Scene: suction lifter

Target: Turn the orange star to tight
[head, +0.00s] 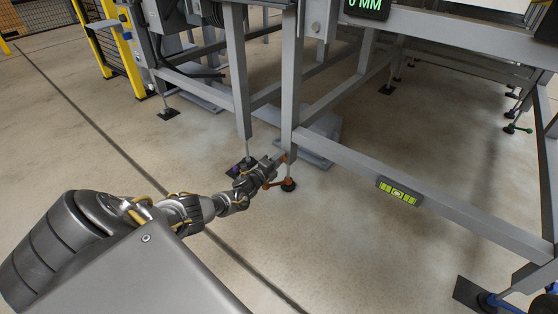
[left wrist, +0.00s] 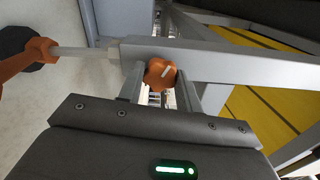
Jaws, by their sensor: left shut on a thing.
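The orange star (left wrist: 160,72) is a small lobed knob with a pale line across its face, on the side of a grey metal leg in the left wrist view. My left gripper (left wrist: 161,84) is shut on it, one finger on each side. In the head view my left gripper (head: 274,164) is at the lower end of the nearest frame leg (head: 290,105), just above the floor. The star itself is mostly hidden there. My right gripper is not in view.
An orange handle (head: 275,184) sits on the threaded foot below the leg; it shows in the left wrist view too (left wrist: 28,60). A yellow-green spirit level (head: 398,194) is on the frame's lower beam. A display (head: 368,5) reads 0 MM. Floor in front is clear.

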